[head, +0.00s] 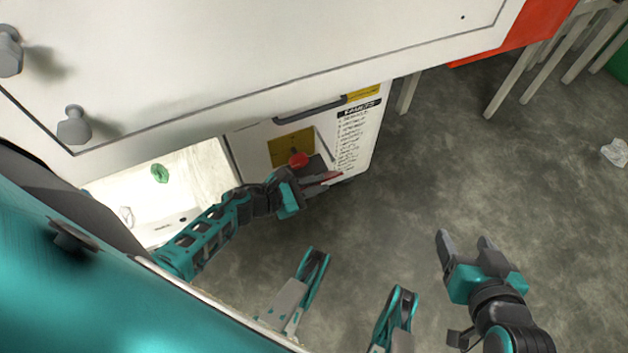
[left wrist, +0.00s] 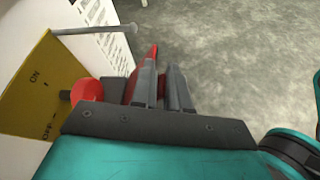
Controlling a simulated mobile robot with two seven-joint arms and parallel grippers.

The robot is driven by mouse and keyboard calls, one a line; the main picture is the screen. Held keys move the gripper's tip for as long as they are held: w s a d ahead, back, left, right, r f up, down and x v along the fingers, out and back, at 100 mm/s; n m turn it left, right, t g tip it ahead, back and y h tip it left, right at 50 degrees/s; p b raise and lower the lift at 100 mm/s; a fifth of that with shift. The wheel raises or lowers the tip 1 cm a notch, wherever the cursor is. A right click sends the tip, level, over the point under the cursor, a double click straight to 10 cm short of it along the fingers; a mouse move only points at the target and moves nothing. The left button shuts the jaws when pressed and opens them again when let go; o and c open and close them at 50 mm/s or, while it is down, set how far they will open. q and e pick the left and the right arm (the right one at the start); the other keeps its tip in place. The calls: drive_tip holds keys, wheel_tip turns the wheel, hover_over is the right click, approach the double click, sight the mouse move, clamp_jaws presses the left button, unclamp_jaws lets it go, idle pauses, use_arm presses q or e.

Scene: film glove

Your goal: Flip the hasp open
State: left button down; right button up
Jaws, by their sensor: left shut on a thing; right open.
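A yellow ON/OFF plate (head: 284,149) with a red round knob (head: 298,159) is on the white cabinet's front. In the left wrist view the plate (left wrist: 38,88) is at the left and the knob (left wrist: 87,91) is beside my fingers. My left gripper (head: 328,181) is in front of the cabinet, right of the knob. Its fingers (left wrist: 163,85) are close together on a thin red piece (left wrist: 153,52), which may be the hasp; most of it is hidden by the fingers. My right gripper (head: 464,240) is open and empty, over the floor at the right.
A grey rod (left wrist: 95,30) with a rounded end juts out above my left fingers in the wrist view. A lettered label (head: 353,135) is on the cabinet's right edge. An open, lit recess (head: 200,165) is at its left. The concrete floor at the right is mostly clear.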

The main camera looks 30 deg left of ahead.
use_arm(q)
drive_tip(key=shift+s+d+f, duration=0.15)
drive_tip(key=shift+s+f, duration=0.1)
drive_tip(key=shift+s, duration=0.05)
drive_tip(key=c, duration=1.5)
unclamp_jaws()
drive_tip(key=shift+o, duration=1.1)
drive_tip(key=shift+w+r, duration=0.1)
drive_tip(key=shift+w, duration=0.1)
use_arm(e)
drive_tip(key=shift+w+r, duration=0.15)
drive_tip(key=shift+w, duration=0.1)
use_arm(q)
drive_tip(key=p+v, duration=0.2)
drive_tip(key=v, duration=1.1)
use_arm(e)
drive_tip(key=shift+s+d+r, duration=0.3)
drive_tip(key=shift+d+r, duration=0.1)
use_arm(q)
drive_tip(key=shift+o, duration=0.3)
